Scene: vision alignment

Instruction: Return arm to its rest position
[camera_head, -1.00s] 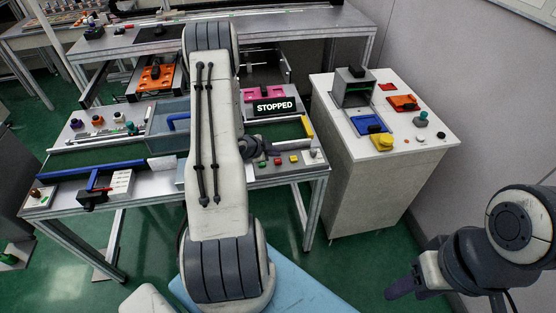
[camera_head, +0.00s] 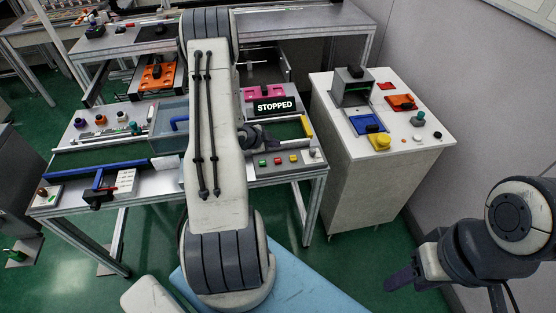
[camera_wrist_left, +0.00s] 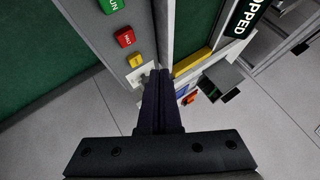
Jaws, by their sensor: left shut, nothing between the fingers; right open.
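My left arm stretches from the bottom middle of the head view over the workbench (camera_head: 45,205). Its dark gripper (camera_head: 276,146) shows partly beside the forearm, over the right part of the bench. In the left wrist view the left gripper's fingers (camera_wrist_left: 160,78) are together with nothing between them. They point toward the bench edge near a yellow block (camera_wrist_left: 192,62) and a button panel (camera_wrist_left: 120,62). Whether they touch anything is unclear. My right gripper (camera_head: 402,280) is at the lower right, open and empty over the floor, away from the furniture.
A "STOPPED" sign (camera_head: 274,106) is above the bench, near green (camera_head: 263,163), red (camera_head: 278,161) and yellow (camera_head: 293,158) buttons. A pale cabinet (camera_head: 375,190) stands right of the bench, with coloured fixtures on top. Green floor is open between the cabinet and my right gripper.

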